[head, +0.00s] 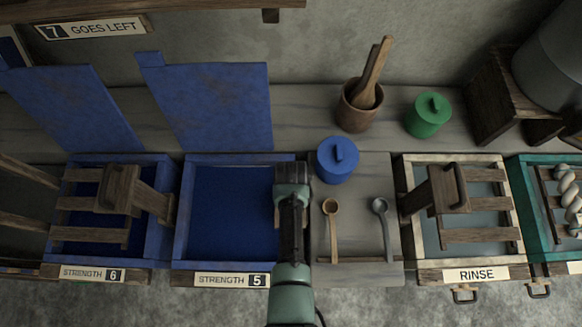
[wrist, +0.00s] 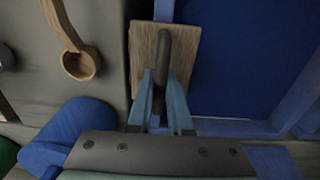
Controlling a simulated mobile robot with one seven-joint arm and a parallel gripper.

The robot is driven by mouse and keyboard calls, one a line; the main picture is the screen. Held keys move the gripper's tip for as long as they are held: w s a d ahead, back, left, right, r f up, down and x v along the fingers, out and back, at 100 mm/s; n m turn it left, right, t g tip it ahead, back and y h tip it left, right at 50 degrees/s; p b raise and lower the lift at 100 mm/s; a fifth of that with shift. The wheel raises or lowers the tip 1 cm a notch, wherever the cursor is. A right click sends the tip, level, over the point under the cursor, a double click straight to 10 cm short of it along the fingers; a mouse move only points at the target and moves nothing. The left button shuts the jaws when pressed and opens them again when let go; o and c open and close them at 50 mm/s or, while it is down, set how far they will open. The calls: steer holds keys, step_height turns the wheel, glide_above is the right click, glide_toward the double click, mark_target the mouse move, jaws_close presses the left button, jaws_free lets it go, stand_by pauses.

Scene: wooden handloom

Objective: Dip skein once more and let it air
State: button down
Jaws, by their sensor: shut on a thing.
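My gripper (head: 291,195) is over the right rim of the Strength 5 vat (head: 178,225), which holds dark blue liquid (head: 230,212). In the wrist view, my gripper (wrist: 161,100) is shut on the dark handle (wrist: 163,52) of a wooden block (wrist: 143,50). The block is at the vat's edge; in the head view my arm hides most of it. I cannot tell whether a skein hangs below it. A pale twisted skein (head: 570,195) shows at the far right, on a wooden rack over the teal vat (head: 528,215).
The Strength 6 vat (head: 158,240) and the rinse vat (head: 405,235) carry slatted racks and wooden blocks with handles. A blue lidded pot (head: 337,162), a wooden ladle (head: 331,225) and a grey ladle (head: 382,220) are close on my right. Blue panels (head: 215,105) stand behind the vats.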

step_height(320, 180, up, 18)
steer(key=p, duration=1.7)
steer(key=shift+p, duration=0.35)
steer(key=shift+r, duration=0.1)
jaws_free()
step_height(320, 180, up, 7)
steer(key=p, duration=0.1)
stand_by(0.3)
